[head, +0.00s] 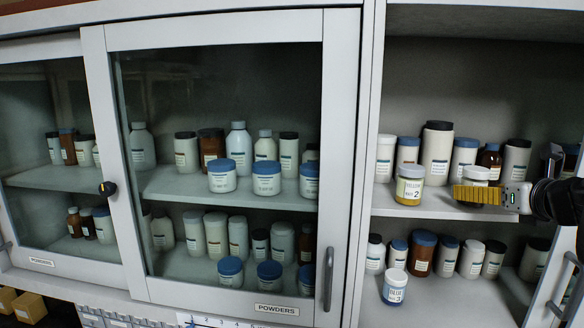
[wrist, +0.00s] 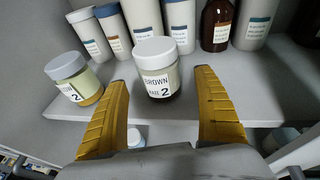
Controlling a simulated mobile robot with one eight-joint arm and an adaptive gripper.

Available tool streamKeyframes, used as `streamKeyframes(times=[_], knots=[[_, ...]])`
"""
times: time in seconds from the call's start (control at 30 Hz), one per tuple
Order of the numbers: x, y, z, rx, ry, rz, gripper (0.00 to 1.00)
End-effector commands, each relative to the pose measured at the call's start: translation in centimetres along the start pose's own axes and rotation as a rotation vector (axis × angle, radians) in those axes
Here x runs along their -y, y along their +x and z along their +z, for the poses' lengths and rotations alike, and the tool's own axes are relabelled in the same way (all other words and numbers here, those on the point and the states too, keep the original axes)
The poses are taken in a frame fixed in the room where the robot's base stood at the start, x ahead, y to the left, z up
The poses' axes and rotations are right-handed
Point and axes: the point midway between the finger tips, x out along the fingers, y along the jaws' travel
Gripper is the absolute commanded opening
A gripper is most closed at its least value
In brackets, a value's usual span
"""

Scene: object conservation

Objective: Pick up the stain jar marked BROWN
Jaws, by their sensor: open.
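The stain jar marked BROWN (wrist: 157,82) stands upright near the front edge of the middle shelf in the wrist view. It has a white lid and a white label with a 2. My gripper (wrist: 163,77) is open, with one yellow finger to each side of the jar and visible gaps between. In the head view my gripper (head: 480,195) comes in from the right at shelf height. It hides most of the BROWN jar there; its white lid (head: 476,172) shows above the fingers.
A jar marked YELLOW (head: 410,190) stands to the left on the same shelf, close outside the left finger in the wrist view (wrist: 76,80). Taller bottles (head: 436,150) stand behind. A jar marked BLUE (head: 395,288) is on the shelf below. A sliding glass door (head: 342,180) is at left.

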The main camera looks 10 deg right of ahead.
Motion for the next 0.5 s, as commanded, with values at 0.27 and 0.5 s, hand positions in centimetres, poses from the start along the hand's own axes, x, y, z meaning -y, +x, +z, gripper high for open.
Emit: streamKeyframes(times=[0.27,0.5], knots=[[0.0,2.8,0.2,-0.001,-0.001,0.001,0.80],[0.0,2.8,0.1,-0.001,-0.001,0.000,0.63]])
